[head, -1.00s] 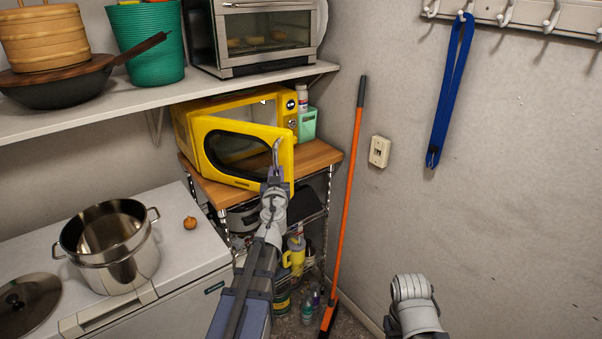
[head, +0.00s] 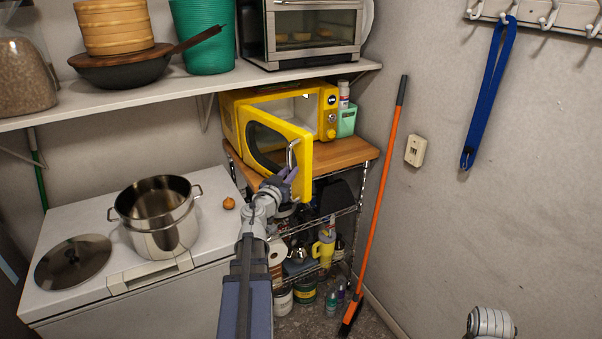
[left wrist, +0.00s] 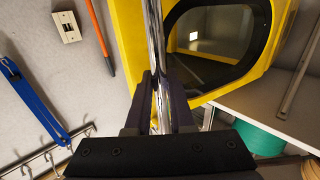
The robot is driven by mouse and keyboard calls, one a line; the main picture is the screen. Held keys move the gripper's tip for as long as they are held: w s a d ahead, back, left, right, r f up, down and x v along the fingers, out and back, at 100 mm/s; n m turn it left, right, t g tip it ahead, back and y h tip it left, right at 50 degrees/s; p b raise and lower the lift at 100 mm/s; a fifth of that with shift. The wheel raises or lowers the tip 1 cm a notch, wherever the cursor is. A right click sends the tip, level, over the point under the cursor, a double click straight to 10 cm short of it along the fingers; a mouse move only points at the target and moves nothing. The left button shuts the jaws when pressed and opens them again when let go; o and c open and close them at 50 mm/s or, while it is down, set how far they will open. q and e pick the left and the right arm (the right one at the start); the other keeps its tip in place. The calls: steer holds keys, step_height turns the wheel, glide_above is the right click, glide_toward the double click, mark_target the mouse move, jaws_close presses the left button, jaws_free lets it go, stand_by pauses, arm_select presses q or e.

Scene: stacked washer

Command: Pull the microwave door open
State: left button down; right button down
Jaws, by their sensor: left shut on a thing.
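The yellow microwave (head: 328,104) stands on a wooden-topped wire cart, and its pale interior shows. Its yellow door (head: 302,178) is swung well out to the front, with the dark window facing left. A chrome bar handle (head: 292,152) runs along the door's free edge. My left gripper (head: 287,178) is at the lower part of this handle. In the left wrist view the dark fingers (left wrist: 163,105) are closed around the chrome handle (left wrist: 154,45), in front of the door (left wrist: 128,35). My right arm shows at the bottom right; its gripper is out of view.
A steel pot (head: 165,225) and a lid (head: 73,262) sit on the white freezer to the left. An orange-handled broom (head: 378,200) leans on the wall right of the cart. A shelf (head: 190,93) with a toaster oven (head: 305,35) hangs above. The floor right of the broom is partly visible.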

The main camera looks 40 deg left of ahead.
arm_select(q)
steer(key=shift+s+a, duration=0.1)
steer(key=shift+a, duration=0.05)
steer(key=c, duration=0.9)
jaws_free()
steer(key=shift+a, duration=0.1)
steer(key=shift+o, duration=0.6)
